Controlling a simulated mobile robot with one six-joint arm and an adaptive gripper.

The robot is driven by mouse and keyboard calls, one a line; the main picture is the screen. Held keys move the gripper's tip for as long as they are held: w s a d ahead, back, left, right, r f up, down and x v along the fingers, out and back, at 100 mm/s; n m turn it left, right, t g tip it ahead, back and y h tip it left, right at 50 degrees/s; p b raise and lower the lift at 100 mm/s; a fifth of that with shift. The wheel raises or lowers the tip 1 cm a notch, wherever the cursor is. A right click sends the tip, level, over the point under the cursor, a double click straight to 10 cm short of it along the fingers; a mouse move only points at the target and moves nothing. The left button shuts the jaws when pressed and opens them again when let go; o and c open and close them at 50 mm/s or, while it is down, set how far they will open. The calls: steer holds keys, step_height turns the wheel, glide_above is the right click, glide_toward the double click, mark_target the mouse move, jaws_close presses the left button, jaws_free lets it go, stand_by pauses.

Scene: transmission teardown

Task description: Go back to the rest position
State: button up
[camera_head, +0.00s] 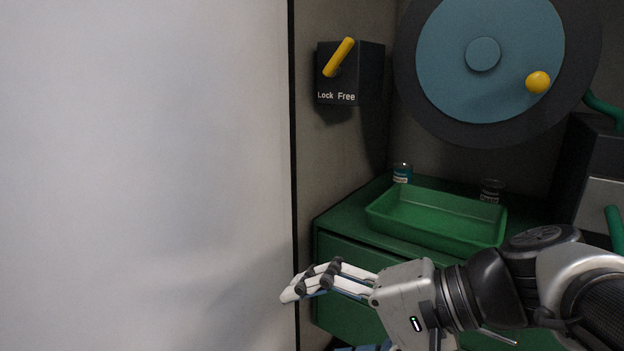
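My gripper (292,287) is in the lower middle of the head view, pointing left. It is in front of the green cabinet and the white panel's edge. Its white fingers lie close together and partly overlap from this angle, so I cannot tell whether they are open or shut. I see no object between them. My arm comes in from the lower right.
A green tray (437,238) sits on the green cabinet (340,219), with two small cans (402,173) (491,190) behind it. A lock box (350,73) with a yellow lever (339,57) and a blue wheel (450,65) with a yellow knob (538,82) are above. A white panel (140,170) fills the left.

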steer(key=s+d+f+n+g+h, duration=0.1)
steer(key=s+d+f+n+h, duration=0.15)
steer(key=s+f+h, duration=0.4)
steer(key=s+d+f+n+t+h, duration=0.1)
steer(key=d+f+h, duration=0.1)
steer(key=d, duration=0.3)
steer(key=s+d+f+n+t+h, duration=0.1)
steer(key=s+d+f+h, duration=0.1)
steer(key=d+f+h, duration=0.1)
steer(key=d+f, duration=0.1)
steer(key=d, duration=0.1)
steer(key=shift+s+d+f, duration=0.2)
steer(key=shift+s+d, duration=0.1)
